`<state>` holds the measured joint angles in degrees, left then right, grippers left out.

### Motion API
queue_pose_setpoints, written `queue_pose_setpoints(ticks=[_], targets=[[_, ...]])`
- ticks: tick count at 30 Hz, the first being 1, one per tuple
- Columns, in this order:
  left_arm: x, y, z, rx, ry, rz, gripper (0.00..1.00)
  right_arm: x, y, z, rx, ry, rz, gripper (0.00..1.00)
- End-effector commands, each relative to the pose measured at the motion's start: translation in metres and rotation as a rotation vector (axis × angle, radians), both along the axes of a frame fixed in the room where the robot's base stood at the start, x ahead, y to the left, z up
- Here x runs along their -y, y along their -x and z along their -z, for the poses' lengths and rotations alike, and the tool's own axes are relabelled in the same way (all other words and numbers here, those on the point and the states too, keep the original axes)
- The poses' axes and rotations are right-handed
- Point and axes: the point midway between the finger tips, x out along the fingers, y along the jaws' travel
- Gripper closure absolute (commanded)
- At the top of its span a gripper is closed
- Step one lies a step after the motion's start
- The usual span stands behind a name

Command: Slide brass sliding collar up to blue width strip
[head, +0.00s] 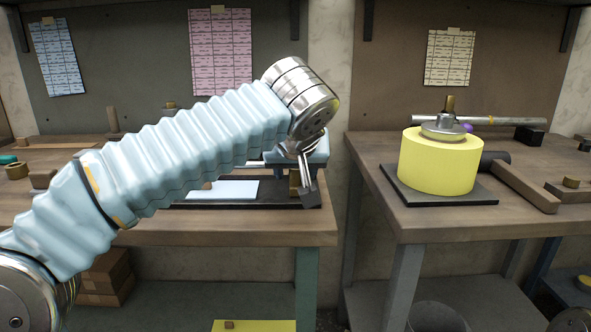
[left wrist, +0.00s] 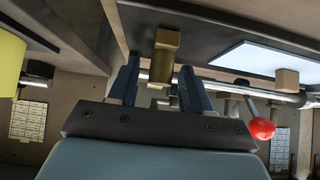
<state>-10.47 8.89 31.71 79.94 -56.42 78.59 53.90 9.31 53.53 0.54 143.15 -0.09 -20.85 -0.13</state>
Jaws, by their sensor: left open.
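The brass sliding collar (head: 294,183) is a small block at the right end of the left bench, partly hidden by my left gripper (head: 309,190). In the left wrist view the collar (left wrist: 166,46) shows between and just beyond the fingertips of my open left gripper (left wrist: 160,72). I cannot tell whether either finger touches it. A metal rod (left wrist: 225,88) runs past the collar. A pale blue sheet (head: 222,190) lies left of the collar and also shows in the left wrist view (left wrist: 270,54). I cannot make out a separate blue width strip. My right gripper is not in view.
A small wooden block (left wrist: 287,79) sits at the sheet's edge. A red ball knob (left wrist: 262,129) is near the rod. A yellow roll (head: 440,160) stands on a black plate on the right bench (head: 420,217). A gap separates the benches.

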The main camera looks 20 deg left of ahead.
Motion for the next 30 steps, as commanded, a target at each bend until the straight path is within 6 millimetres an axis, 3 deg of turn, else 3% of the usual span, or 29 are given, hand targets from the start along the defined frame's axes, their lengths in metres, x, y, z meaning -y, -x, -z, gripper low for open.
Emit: queue_pose_setpoints(ticks=[6, 16, 23, 30], targets=[[0.000, 0.000, 0.000, 0.000, 0.000, 0.000, 0.51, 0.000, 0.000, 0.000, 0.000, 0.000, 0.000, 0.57], [0.000, 0.000, 0.000, 0.001, 0.000, 0.000, 1.00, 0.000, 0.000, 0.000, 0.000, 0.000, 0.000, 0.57], [-0.001, 0.000, 0.000, 0.001, 0.000, 0.000, 1.00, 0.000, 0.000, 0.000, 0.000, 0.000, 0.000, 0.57], [-0.036, 0.011, 0.000, 0.004, 0.000, -0.005, 1.00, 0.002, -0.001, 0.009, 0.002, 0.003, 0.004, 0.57]])
